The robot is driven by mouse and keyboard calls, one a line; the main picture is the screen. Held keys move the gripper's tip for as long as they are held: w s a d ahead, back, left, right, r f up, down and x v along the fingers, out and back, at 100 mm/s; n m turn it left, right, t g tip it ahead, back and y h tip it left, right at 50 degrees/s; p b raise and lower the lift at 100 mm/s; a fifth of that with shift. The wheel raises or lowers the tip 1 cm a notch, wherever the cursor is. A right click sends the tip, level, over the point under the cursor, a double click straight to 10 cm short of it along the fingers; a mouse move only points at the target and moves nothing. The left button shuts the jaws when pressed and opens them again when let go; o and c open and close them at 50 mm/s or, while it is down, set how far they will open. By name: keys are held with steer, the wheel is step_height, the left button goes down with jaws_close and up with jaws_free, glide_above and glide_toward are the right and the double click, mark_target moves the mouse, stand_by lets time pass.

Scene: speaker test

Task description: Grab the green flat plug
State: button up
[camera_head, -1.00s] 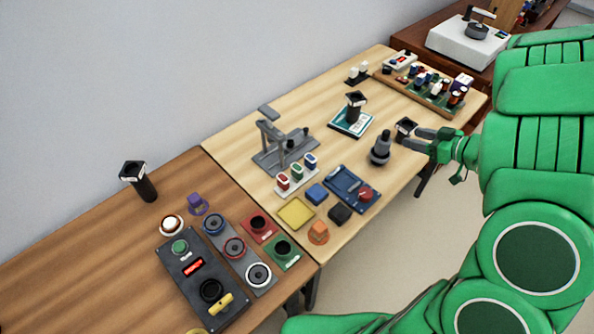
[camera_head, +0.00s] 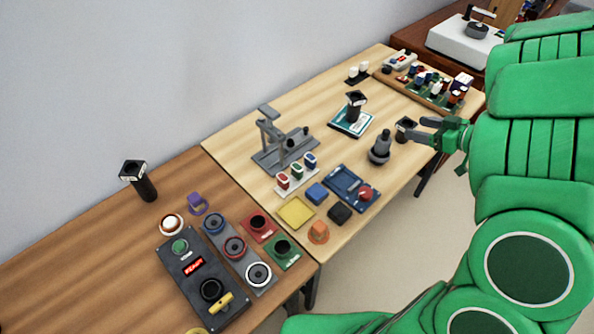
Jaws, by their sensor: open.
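A white holder (camera_head: 283,191) on the light wooden table carries three small plugs with white tops, one red, one green and one blue. The green plug (camera_head: 297,171) stands upright in the middle, between the red and the blue one. Whether it is the flat plug cannot be told at this size. My gripper (camera_head: 415,129) is open, fingers pointing left, at the table's right edge beside a small dark cup (camera_head: 402,125). It is well to the right of the white holder and apart from it. Nothing shows between the fingers.
A grey press-like stand (camera_head: 270,156) stands just behind the holder. A blue tray (camera_head: 343,181), blue block (camera_head: 317,193) and yellow pad (camera_head: 296,212) lie close by. A dark grey knobbed piece (camera_head: 379,151) stands between gripper and holder. A crowded wooden rack (camera_head: 397,88) is behind.

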step_height(320, 180, up, 8)
steer(key=f, duration=0.1)
steer(key=w+a+f+n+g+h, duration=0.1)
steer(key=w+a+f+n+h, duration=0.4)
steer(key=w+a, duration=0.6)
steer(key=w+a+f+n+h, duration=0.1)
steer(key=a+n+h, duration=0.4)
steer(key=a, duration=0.7)
steer(key=s+a+r+n+t+h, duration=0.1)
steer(key=s+a+r+n+h, duration=0.25)
steer(key=s+a, duration=0.55)
steer(key=s+a+r+n+h, duration=0.3)
steer(key=s+a+n+h, duration=0.3)
steer(key=s, duration=0.6)
steer(key=m, duration=0.2)
glide_toward(296, 167)
steer(key=d, duration=0.1)
steer(key=shift+w+d+f+n+y, duration=0.1)
steer(key=shift+d+f+n+y, duration=0.1)
steer(key=shift+d+n+y, duration=0.1)
steer(key=shift+w+x, duration=0.25)
steer(key=shift+x, duration=3.45)
steer(key=shift+a, duration=0.2)
